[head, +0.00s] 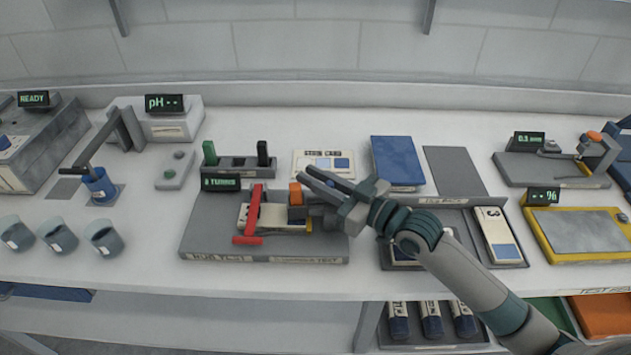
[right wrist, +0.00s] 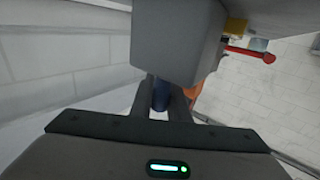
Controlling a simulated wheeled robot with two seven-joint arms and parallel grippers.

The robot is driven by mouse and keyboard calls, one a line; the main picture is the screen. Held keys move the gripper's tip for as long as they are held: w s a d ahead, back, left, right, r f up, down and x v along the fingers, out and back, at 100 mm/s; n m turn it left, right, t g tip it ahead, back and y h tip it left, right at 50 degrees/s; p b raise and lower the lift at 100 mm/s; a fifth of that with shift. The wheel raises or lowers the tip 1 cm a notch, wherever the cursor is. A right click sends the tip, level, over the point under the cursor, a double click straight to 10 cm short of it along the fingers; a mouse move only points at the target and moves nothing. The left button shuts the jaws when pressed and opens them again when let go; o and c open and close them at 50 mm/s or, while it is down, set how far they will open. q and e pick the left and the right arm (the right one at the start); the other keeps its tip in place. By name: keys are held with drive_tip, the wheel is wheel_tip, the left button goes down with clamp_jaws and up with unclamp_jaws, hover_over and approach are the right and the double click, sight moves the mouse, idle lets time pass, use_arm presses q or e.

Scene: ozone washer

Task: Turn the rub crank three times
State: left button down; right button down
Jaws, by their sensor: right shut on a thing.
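The rub tester (head: 200,240) sits on the bench at centre, a grey base with a red lever (head: 254,208) and an orange block (head: 296,193) on top. A small display (head: 221,183) at its back reads a turn count, its digit hard to make out. My right gripper (head: 308,177) reaches in from the right above the tester's right end. In the right wrist view its fingers are shut on a dark blue cylindrical crank handle (right wrist: 161,95), beside a grey block (right wrist: 178,40). The rest of the crank is mostly hidden by the gripper. My left gripper is not in view.
A tray with labelled panels (head: 500,238) lies right of the tester, partly under my right arm. A blue pad (head: 396,162) lies behind the gripper. Cups (head: 104,237) stand at left. The bench in front of the tester is a narrow clear strip.

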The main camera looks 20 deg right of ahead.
drive_tip(key=c, duration=2.1)
unclamp_jaws()
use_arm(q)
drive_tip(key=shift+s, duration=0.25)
use_arm(e)
drive_tip(key=shift+o, duration=0.6)
drive_tip(key=shift+d, duration=0.1)
